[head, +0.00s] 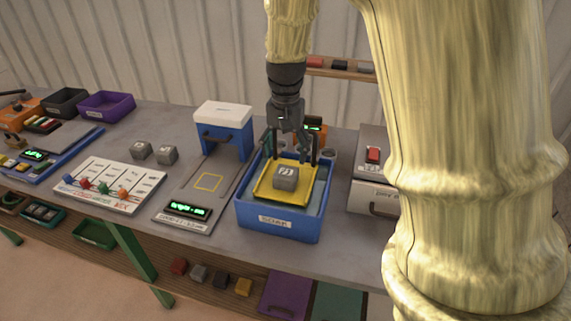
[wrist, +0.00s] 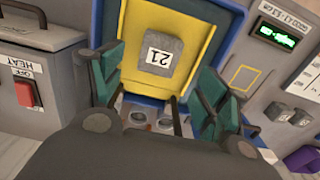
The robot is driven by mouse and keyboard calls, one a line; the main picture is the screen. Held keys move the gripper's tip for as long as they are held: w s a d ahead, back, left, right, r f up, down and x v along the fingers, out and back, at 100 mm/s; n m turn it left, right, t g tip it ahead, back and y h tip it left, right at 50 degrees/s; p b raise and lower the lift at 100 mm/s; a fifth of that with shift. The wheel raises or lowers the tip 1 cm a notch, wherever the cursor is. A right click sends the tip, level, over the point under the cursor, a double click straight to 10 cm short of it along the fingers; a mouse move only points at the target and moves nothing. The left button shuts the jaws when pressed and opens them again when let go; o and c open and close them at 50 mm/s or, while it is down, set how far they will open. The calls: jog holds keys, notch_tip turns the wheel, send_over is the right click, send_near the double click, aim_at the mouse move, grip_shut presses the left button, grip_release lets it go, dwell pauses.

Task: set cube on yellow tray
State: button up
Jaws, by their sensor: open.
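A grey cube marked 21 (head: 285,177) sits on the yellow tray (head: 298,196), which lies inside a blue bin (head: 253,219). In the wrist view the cube (wrist: 161,54) rests on the yellow tray (wrist: 200,33), apart from both fingers. My gripper (head: 290,157) is above the back part of the bin, behind the cube. It is open, with its two green-padded fingers (wrist: 163,88) wide apart and nothing between their tips.
Left of the bin is a scale with a yellow square outline (head: 208,182) and a blue-and-white press (head: 224,128). Two grey cubes (head: 154,152) stand farther left. A box with a red switch (head: 373,155) stands right of the bin.

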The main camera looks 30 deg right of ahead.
aim_at(286, 172)
jog(key=shift+r, duration=1.75)
